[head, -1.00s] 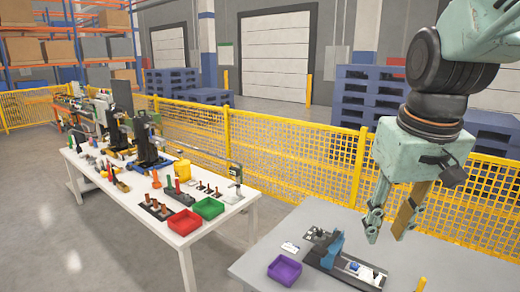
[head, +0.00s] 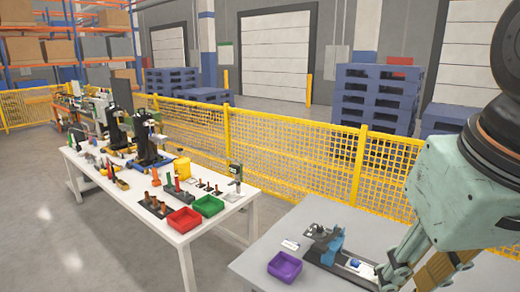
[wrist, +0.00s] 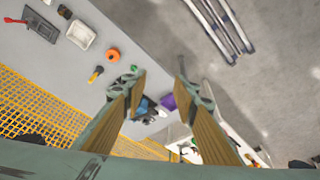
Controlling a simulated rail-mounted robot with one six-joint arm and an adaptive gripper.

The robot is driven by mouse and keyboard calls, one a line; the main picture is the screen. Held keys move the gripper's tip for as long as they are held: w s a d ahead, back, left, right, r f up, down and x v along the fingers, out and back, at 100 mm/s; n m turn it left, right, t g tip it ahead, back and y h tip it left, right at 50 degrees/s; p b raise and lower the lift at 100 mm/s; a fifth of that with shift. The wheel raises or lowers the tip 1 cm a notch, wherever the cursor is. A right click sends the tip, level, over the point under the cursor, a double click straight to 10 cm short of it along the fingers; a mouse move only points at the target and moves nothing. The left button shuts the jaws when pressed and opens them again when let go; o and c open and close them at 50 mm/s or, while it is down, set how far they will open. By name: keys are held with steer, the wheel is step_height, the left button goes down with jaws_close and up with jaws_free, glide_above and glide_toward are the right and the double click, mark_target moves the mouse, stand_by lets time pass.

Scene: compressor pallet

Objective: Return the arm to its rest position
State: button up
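My gripper (wrist: 160,82) shows in the wrist view with its two tan-padded fingers spread apart and nothing between the tips. In the head view my gripper (head: 425,278) is at the lower right, beside the fixture (head: 335,253) on the grey table (head: 262,258). Part of the arm and the fingertips are cut off by the frame edge there. A purple bin (head: 285,268) stands to the left of the fixture; it also shows beyond the fingers in the wrist view (wrist: 168,103).
A white table (head: 205,235) holds a red bin (head: 184,219), a green bin (head: 209,205) and several tools. A yellow mesh fence (head: 300,150) runs behind both tables. In the wrist view an orange ring (wrist: 112,55) and a white tray (wrist: 82,35) lie on a grey surface.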

steer(key=shift+s+a+f, duration=0.15)
steer(key=shift+s+f, duration=0.05)
steer(key=shift+s, duration=0.6)
steer(key=shift+s+a+f, duration=0.1)
steer(key=shift+s+f, duration=0.05)
steer(key=shift+s, duration=0.65)
steer(key=shift+s+a+f, duration=0.15)
steer(key=shift+s+f, duration=0.05)
steer(key=shift+s, duration=0.6)
